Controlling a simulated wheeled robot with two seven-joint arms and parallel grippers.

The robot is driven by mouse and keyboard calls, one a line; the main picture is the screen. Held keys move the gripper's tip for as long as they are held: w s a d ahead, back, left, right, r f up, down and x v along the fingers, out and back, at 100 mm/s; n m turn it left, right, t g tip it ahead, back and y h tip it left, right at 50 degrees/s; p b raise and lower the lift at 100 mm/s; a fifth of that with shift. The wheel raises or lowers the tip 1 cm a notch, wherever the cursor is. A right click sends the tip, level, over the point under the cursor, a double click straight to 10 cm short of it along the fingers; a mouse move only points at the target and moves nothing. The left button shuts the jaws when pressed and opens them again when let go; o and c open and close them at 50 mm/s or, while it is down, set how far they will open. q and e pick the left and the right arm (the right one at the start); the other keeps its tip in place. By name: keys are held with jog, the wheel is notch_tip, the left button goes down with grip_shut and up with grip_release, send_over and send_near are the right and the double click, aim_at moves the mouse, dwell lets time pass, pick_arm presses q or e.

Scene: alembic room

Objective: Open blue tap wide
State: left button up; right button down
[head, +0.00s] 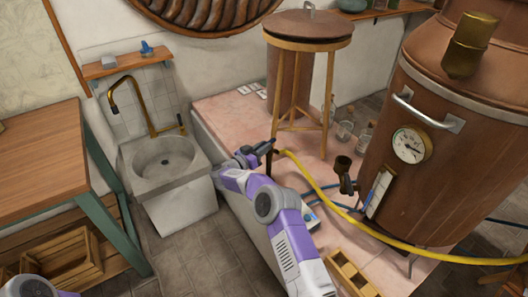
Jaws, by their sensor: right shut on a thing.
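My right gripper (262,149) is in the middle of the head view, at the left edge of the pink tiled platform. Its dark fingers are closed by a dark upright fitting, close to the end of the yellow hose (335,205). The blue tap is not clearly visible; the fingers and wrist cover the spot, and the gripper appears shut on its handle. How far the tap is turned cannot be told. My left gripper is out of view; only a bit of my left arm shows at the bottom left.
A copper still (440,180) with a gauge (410,145) is on the right. Glass jars (345,131) stand between. A stone sink (164,160) and wooden table (40,160) are on the left.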

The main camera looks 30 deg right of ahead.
jog(key=shift+w+m+g+b, duration=0.15)
jog(key=shift+m+g+b, duration=0.5)
jog(key=shift+g, duration=0.25)
jog(key=shift+d+r+h, duration=0.15)
jog(key=shift+r+h, duration=0.05)
jog(key=shift+h, duration=0.1)
jog(key=c, duration=1)
grip_release()
jog(key=shift+f, duration=0.1)
jog(key=shift+c, duration=0.2)
jog(key=p+v, duration=0.2)
jog(key=v, duration=0.5)
jog(key=shift+a, duration=0.35)
